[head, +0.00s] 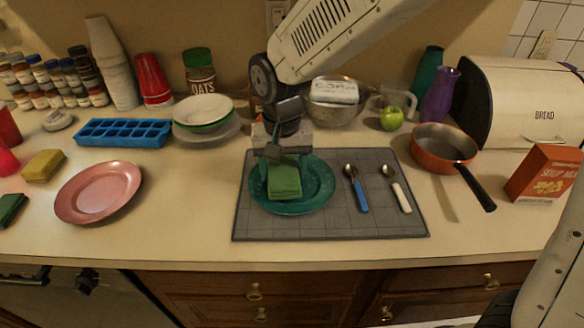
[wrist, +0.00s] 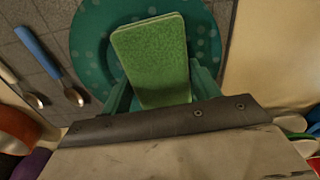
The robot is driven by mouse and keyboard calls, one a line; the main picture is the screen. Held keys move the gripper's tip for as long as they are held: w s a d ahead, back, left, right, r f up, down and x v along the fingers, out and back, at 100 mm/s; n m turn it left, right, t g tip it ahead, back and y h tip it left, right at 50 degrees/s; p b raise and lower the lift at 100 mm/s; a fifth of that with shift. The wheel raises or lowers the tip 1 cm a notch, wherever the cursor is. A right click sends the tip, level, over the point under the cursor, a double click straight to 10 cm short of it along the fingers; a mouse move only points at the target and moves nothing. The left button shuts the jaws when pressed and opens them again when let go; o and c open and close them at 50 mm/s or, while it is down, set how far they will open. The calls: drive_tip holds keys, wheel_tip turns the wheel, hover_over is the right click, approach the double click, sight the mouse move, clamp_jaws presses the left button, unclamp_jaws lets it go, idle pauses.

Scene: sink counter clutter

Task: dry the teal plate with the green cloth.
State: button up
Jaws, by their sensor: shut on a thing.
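The teal plate (head: 317,185) lies on the grey mat (head: 333,228) in the head view, and light spots show on its surface in the wrist view (wrist: 90,50). The green cloth (head: 284,181) is a folded block over the left middle of the plate. It also shows in the wrist view (wrist: 150,50), between my fingers. My gripper (head: 272,170) is shut on the cloth from above. Whether the cloth touches the plate is hard to tell. The part of the plate under the cloth is hidden.
A blue-handled spoon (head: 357,188) and a white-handled spoon (head: 397,188) lie right of the plate. An orange pan (head: 440,147) stands further right. A pink plate (head: 98,192) and blue ice tray (head: 122,132) are left. Stacked bowls (head: 203,112) stand behind.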

sight(308, 183)
drive_tip(key=shift+w+a, duration=0.15)
drive_tip(key=shift+a, duration=0.7)
drive_tip(key=shift+d, duration=3.55)
drive_tip(key=shift+s+a, duration=0.25)
drive_tip(key=shift+a, duration=0.95)
drive_tip(key=shift+s+a, duration=0.25)
drive_tip(key=shift+a, duration=0.9)
drive_tip(key=shift+s+a, duration=0.25)
drive_tip(key=shift+a, duration=0.95)
drive_tip(key=shift+w+d, duration=0.2)
drive_tip(key=shift+d, duration=1)
drive_tip(key=shift+w+d, duration=0.15)
drive_tip(key=shift+d, duration=1.05)
drive_tip(key=shift+w+d, duration=0.2)
drive_tip(key=shift+d, duration=1)
wheel_tip(308, 183, up, 6)
drive_tip(key=shift+r, duration=0.15)
